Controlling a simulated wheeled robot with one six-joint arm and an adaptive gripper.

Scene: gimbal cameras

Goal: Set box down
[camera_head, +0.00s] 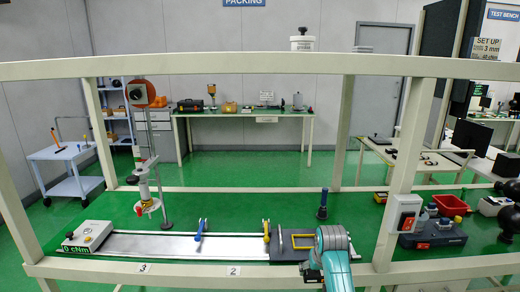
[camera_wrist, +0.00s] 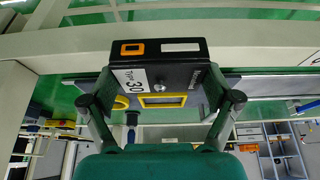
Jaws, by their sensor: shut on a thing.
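The box (camera_wrist: 158,62) is black, with an orange-framed window, a white label and a "TYP 30" sticker. It sits between the two fingers of my gripper (camera_wrist: 165,98) in the wrist view, and the gripper is shut on it. A yellow rectangular frame (camera_wrist: 163,101) shows beside the sticker. In the head view my teal arm reaches in at the lower middle, and my fingers are not clearly visible. A dark plate with a yellow frame (camera_head: 303,241) lies just left of the arm. I cannot tell whether the box touches a surface.
A metal rail (camera_head: 150,245) with a blue lever (camera_head: 200,229) and a yellow lever (camera_head: 266,231) runs left on the green bench. A blue-handled tool (camera_head: 322,205) stands behind the arm. A switch unit (camera_head: 430,235) and red bin (camera_head: 450,205) are right. White frame posts and beams surround the bench.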

